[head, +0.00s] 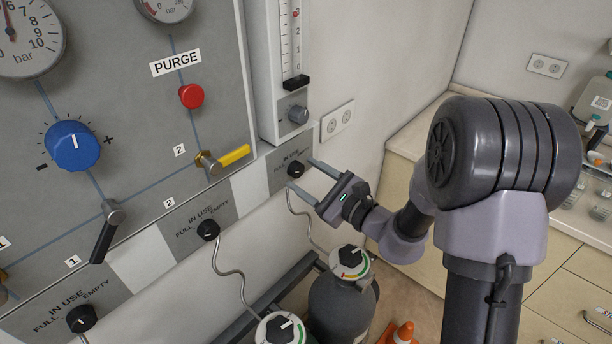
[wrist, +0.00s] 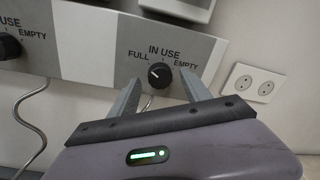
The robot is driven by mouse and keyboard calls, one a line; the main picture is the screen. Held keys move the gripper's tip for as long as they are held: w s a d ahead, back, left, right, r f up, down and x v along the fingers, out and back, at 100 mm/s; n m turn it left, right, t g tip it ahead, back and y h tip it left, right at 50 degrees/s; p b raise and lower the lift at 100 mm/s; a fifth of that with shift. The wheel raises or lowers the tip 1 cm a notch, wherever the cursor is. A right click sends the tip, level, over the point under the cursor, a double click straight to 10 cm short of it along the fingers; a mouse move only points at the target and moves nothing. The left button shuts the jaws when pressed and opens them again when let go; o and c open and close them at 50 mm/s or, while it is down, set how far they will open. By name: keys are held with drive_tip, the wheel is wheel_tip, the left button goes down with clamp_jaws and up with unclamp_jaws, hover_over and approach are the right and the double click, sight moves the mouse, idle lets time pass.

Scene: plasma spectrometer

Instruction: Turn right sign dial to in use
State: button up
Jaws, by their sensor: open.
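The right sign dial (head: 296,169) is a small black knob on the grey sign at the right end of the panel's lower strip. In the wrist view the dial (wrist: 159,75) sits below the words IN USE, between FULL on the left and EMPTY on the right. Its small white mark seems to point up and left, toward FULL. My gripper (head: 303,174) is open, its two fingers reaching toward the sign. In the wrist view the fingertips (wrist: 161,77) lie either side of the dial with a gap at each side. I cannot tell their exact depth.
Two similar dials, the middle one (head: 208,229) and the left one (head: 82,318), are on the same strip. A flowmeter (head: 298,114) juts out above the right sign. A wall socket (head: 337,120) is to the right. Gas cylinders (head: 342,306) and a thin hose stand below.

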drive_tip(key=shift+w+a, duration=0.15)
clamp_jaws()
drive_tip(key=shift+m+p, duration=0.3)
drive_tip(key=shift+r+m+p, duration=0.15)
drive_tip(key=shift+m+p, duration=0.35)
drive_tip(key=shift+p, duration=0.05)
drive_tip(key=m+p, duration=0.3)
drive_tip(key=m, duration=0.1)
drive_tip(key=shift+r+g+p, duration=0.1)
drive_tip(key=shift+g+p, duration=0.2)
drive_tip(key=shift+p, duration=0.1)
drive_tip(key=m+p, duration=0.4)
drive_tip(key=m, duration=0.1)
drive_tip(key=shift+m, duration=0.3)
drive_tip(key=shift+f+p, duration=0.2)
drive_tip(key=shift+p, duration=0.15)
